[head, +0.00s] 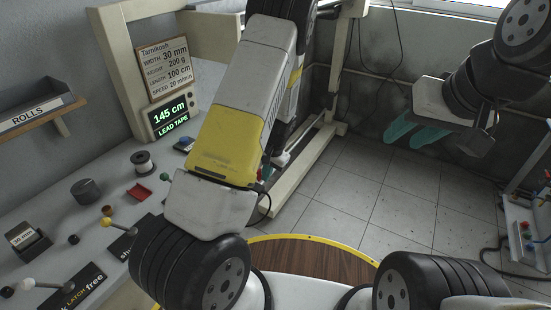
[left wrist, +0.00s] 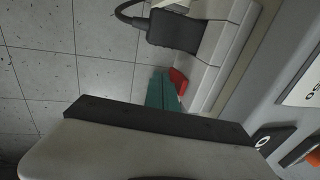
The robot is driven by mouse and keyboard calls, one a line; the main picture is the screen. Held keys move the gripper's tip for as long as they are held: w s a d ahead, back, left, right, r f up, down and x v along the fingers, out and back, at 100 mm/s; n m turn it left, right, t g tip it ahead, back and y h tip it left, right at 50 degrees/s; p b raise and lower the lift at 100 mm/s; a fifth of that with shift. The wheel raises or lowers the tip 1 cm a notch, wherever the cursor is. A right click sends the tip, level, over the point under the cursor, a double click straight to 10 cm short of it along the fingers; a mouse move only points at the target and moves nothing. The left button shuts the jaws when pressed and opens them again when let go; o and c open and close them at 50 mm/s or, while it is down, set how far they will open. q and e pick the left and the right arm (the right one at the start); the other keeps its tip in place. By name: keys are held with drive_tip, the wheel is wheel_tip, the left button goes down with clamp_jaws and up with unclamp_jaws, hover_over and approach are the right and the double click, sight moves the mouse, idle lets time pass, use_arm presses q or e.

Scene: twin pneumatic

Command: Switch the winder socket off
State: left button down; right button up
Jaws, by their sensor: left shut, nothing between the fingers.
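In the left wrist view, a pale socket strip (left wrist: 222,55) runs down the right of the middle, with a black plug (left wrist: 172,29) in it. A red switch (left wrist: 179,81) sits on the strip below the plug. My left gripper (left wrist: 161,76) is shut and empty, its teal fingertips right beside the red switch. I cannot tell whether they touch it, or which way the switch is tipped. In the head view my left arm hides most of this spot. My right gripper (head: 415,132) is open and empty, raised over the floor at the right.
A frame carries a sign (head: 166,70) and a display (head: 168,115) reading 145 cm, LEAD TAPE. A panel with coloured knobs (head: 527,235) stands far right. The tiled floor (head: 375,190) is clear.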

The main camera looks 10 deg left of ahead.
use_arm(q)
drive_tip(key=shift+a+f, duration=0.15)
drive_tip(key=shift+v, duration=0.8)
drive_tip(key=shift+w+a, duration=0.1)
